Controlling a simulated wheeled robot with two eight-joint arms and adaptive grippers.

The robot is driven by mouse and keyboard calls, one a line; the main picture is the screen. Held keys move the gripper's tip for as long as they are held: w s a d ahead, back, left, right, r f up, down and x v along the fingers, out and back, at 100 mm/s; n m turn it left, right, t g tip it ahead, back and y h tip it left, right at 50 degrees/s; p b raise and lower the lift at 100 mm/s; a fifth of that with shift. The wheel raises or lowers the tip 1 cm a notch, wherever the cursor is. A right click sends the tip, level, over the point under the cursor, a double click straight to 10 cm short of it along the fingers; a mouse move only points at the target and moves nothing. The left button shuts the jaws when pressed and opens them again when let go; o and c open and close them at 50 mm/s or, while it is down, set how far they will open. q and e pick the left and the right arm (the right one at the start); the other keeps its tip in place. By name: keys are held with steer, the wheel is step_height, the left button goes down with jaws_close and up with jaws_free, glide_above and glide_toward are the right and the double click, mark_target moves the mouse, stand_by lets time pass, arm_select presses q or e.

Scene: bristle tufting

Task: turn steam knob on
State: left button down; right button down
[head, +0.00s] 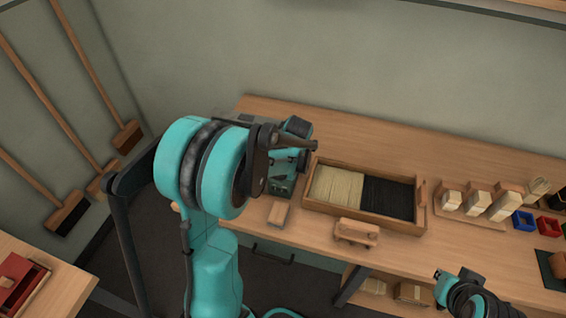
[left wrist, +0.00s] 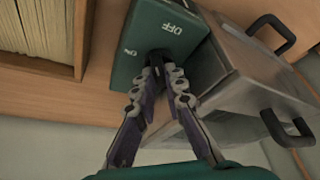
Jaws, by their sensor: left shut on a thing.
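The green control box (left wrist: 140,30) with OFF and ON labels fills the upper middle of the left wrist view. Its dark steam knob (left wrist: 157,57) is mostly hidden by my fingers, so its exact angle is hard to tell. My left gripper (left wrist: 160,72) is shut on the knob, both fingers pinching it from the front. In the head view the green box (head: 281,187) shows partly below my left arm, which hides the knob and fingers. My right arm shows at the lower right of the head view, with no fingers visible.
A metal steam box (left wrist: 250,80) with black handles stands against the green box. A wooden tray (head: 420,222) with pale and black bristles lies to the right. A wooden block (head: 278,213) and brush body (head: 357,232) lie near the front edge. Brush blocks (head: 478,203) stand farther right.

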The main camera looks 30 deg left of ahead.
arm_select(q)
steer(key=n+g, duration=0.1)
steer(key=n, duration=0.1)
steer(key=n+g+y, duration=0.1)
steer(key=n, duration=0.2)
steer(key=shift+w+d, duration=0.1)
steer(key=shift+w, duration=0.05)
steer(key=n+g, duration=0.1)
steer(key=n, duration=0.4)
steer(key=shift+w+g, duration=0.1)
steer(key=shift+g, duration=0.3)
steer(key=shift+n, duration=0.3)
steer(key=c, duration=1.9)
jaws_free()
steer(key=shift+o, duration=0.2)
steer(key=v, duration=1.2)
